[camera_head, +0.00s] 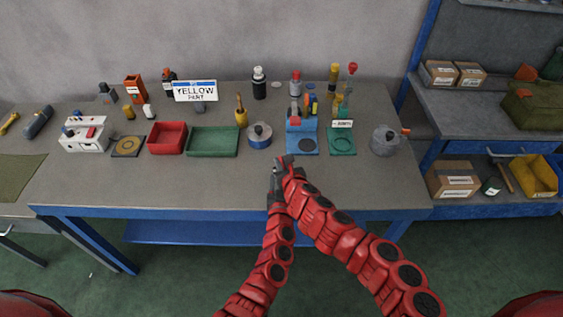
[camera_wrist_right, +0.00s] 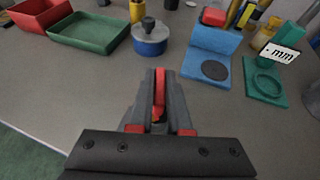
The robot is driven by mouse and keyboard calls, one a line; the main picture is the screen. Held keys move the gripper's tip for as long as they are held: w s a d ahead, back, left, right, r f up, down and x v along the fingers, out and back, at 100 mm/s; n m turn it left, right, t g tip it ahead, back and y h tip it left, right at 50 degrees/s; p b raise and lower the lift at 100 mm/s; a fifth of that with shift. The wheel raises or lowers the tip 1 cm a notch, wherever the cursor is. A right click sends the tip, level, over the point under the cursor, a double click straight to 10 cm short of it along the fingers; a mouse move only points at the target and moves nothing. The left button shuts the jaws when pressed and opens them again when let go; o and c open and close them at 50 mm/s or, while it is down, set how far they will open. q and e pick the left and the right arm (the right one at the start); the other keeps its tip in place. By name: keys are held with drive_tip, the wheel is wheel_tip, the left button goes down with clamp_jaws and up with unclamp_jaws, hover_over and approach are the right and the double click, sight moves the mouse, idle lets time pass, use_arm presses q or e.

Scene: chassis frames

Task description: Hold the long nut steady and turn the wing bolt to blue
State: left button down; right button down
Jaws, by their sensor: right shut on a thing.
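My right gripper (camera_head: 284,161) is over the front part of the workbench, close against my left gripper (camera_head: 276,178). In the right wrist view my right gripper (camera_wrist_right: 158,80) is shut on a narrow red piece (camera_wrist_right: 159,92). Only part of the piece shows between the grey fingers, and I cannot tell whether it is the wing bolt or the long nut. My left gripper is small and partly covered in the head view, so its jaws and anything in them cannot be made out. No other wing bolt or long nut can be picked out.
Behind the grippers stand a blue pot with a dark knob (camera_head: 260,137), a green tray (camera_head: 213,142), a red bin (camera_head: 167,138), a blue stand (camera_head: 303,143) and a green stand (camera_head: 341,144). A grey canister (camera_head: 384,141) is at right. The bench front is clear.

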drive_tip(key=shift+d+n+y, duration=0.1)
drive_tip(key=shift+n+y, duration=0.4)
drive_tip(key=shift+y, duration=0.1)
drive_tip(key=c, duration=0.9)
unclamp_jaws()
drive_tip(key=shift+o, duration=0.2)
drive_tip(key=shift+s, duration=0.1)
drive_tip(key=v, duration=1.1)
drive_tip(key=shift+s+d+r, duration=0.15)
drive_tip(key=shift+s+r, duration=0.05)
drive_tip(key=shift+s, duration=0.1)
